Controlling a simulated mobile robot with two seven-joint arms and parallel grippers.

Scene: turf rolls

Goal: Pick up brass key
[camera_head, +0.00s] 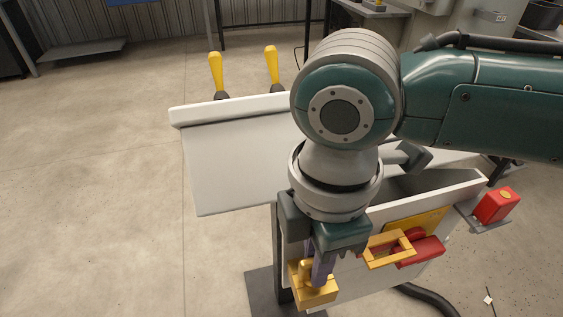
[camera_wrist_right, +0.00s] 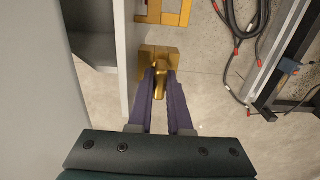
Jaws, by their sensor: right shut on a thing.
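The brass key (camera_head: 305,271) is at the front face of the white cabinet (camera_head: 235,160), above or in a brass block (camera_head: 318,293). My right gripper (camera_head: 318,272) points down with its purple fingers shut on the key, partly hiding it. In the right wrist view the key (camera_wrist_right: 160,83) sits between the fingertips of the right gripper (camera_wrist_right: 161,78), with the brass block (camera_wrist_right: 154,58) just beyond. The key still appears to be at the block; I cannot tell whether it is seated in it. My left gripper is not in view.
A yellow frame (camera_head: 388,249) and a red handle (camera_head: 422,249) are just right of my gripper on the cabinet front. A red box (camera_head: 496,206) sits on a side bracket. Two yellow handles (camera_head: 216,75) stand behind the cabinet. Dark hoses (camera_wrist_right: 240,25) lie on the floor.

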